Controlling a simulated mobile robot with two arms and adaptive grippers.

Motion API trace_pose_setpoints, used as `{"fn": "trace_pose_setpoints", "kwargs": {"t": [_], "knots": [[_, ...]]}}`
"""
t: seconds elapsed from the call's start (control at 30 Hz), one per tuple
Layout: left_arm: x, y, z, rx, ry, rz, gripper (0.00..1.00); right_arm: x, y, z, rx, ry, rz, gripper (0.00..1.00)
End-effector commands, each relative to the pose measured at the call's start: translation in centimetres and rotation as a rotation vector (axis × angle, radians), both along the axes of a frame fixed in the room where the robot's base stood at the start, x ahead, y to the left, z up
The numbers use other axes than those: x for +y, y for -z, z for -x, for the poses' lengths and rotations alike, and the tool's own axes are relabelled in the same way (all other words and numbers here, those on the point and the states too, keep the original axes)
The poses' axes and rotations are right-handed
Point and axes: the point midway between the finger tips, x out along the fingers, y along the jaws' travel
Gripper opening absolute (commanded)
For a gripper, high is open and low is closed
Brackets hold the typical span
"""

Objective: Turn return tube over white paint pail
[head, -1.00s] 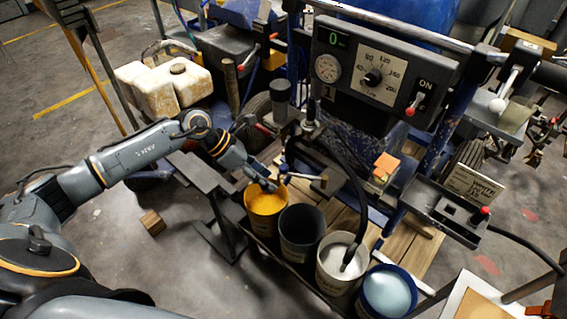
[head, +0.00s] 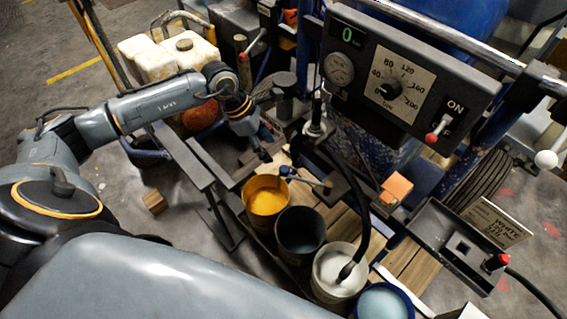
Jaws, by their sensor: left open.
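The white paint pail (head: 335,291) is third in a row of pails, its paint pale and open at the top. A thick black hose (head: 360,215) curves down from the machine, its end dipping into this pail. My right gripper is out of view.
The yellow pail (head: 268,219), dark pail (head: 299,249) and blue-rimmed pail (head: 408,297) flank the white one. The gauge panel (head: 405,78) overhangs behind. Open floor lies to the left.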

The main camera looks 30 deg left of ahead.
Motion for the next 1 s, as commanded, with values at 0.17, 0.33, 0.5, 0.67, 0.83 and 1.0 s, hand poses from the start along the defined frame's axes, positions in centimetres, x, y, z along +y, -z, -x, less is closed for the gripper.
{"fn": "trace_pose_setpoints", "kwargs": {"t": [0.17, 0.33, 0.5, 0.67, 0.83, 1.0], "knots": [[-1.6, 3.7, -0.7, 0.003, 0.0, 0.005, 0.52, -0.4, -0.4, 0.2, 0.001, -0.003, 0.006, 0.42], [-2.7, 6.8, -1.2, 0.002, -0.001, 0.003, 0.52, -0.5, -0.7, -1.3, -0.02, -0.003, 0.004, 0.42], [-3.4, 8.8, -1.6, 0.001, 0.0, 0.003, 0.52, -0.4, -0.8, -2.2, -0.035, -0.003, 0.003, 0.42], [-3.7, 9.6, -1.8, 0.0, -0.001, 0.002, 0.52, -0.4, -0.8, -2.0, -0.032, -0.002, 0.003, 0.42], [-3.7, 9.7, -1.8, -0.001, 0.0, 0.002, 0.52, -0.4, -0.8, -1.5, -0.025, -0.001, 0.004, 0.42], [-3.7, 9.7, -1.8, -0.001, 0.0, 0.002, 0.37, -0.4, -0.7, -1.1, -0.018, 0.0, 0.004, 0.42]]}}
